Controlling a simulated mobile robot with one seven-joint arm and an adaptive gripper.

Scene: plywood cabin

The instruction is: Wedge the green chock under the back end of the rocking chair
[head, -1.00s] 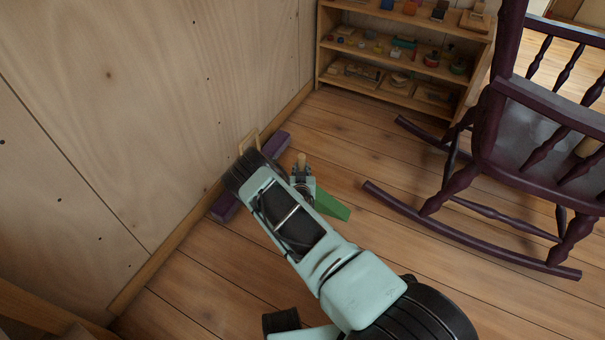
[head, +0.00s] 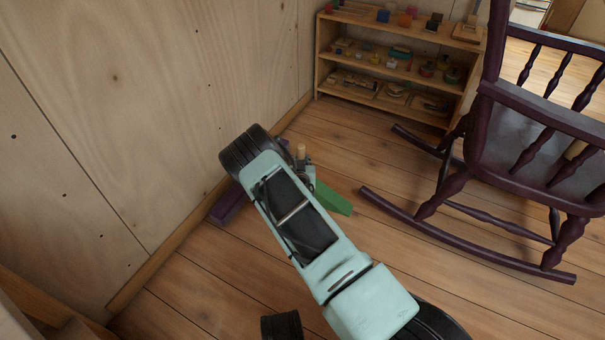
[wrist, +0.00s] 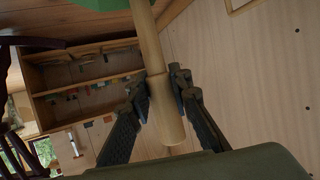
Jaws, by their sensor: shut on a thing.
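The green chock (head: 334,200) is a wedge with an upright wooden handle (head: 301,152); its thin end points right, toward the rocking chair (head: 520,130). My gripper (head: 303,167) is shut on the handle. The wrist view shows both fingers (wrist: 160,88) against the wooden handle (wrist: 165,110), with part of the green chock (wrist: 98,4) at the top edge. The near rocker's back tip (head: 366,190) is just right of the chock, with a small gap in the picture. My arm hides part of the chock. I cannot tell whether it touches the floor.
A purple block (head: 228,207) lies along the wall (head: 130,120), partly behind my arm. A low shelf (head: 318,70) with small toys stands at the back. The far rocker (head: 415,140) ends near the shelf. Bare plank floor (head: 350,135) lies between chair and shelf.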

